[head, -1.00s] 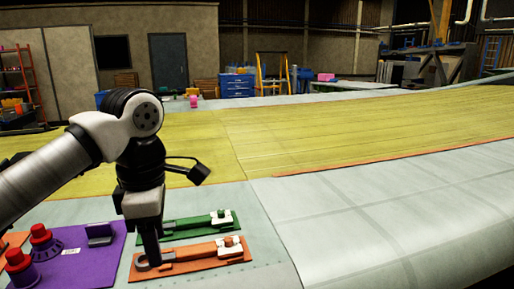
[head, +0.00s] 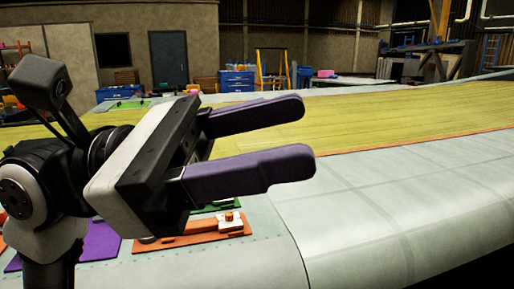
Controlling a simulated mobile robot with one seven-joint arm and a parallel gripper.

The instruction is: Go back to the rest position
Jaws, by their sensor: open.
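My gripper (head: 302,138) is in the head view, raised in front of the wing surface and pointing right. Its two long purple fingers are spread well apart with nothing between them. My arm and the gripper's body fill the left of the view and hide part of what lies behind. The wing (head: 400,190) has a pale grey skin with a wide yellow-green band across it.
An orange tool plate (head: 190,239) lies on the wing below my gripper, partly hidden. A green plate (head: 218,206) behind it shows only in part. A purple plate (head: 103,240) lies at the lower left behind my arm. The wing to the right is clear.

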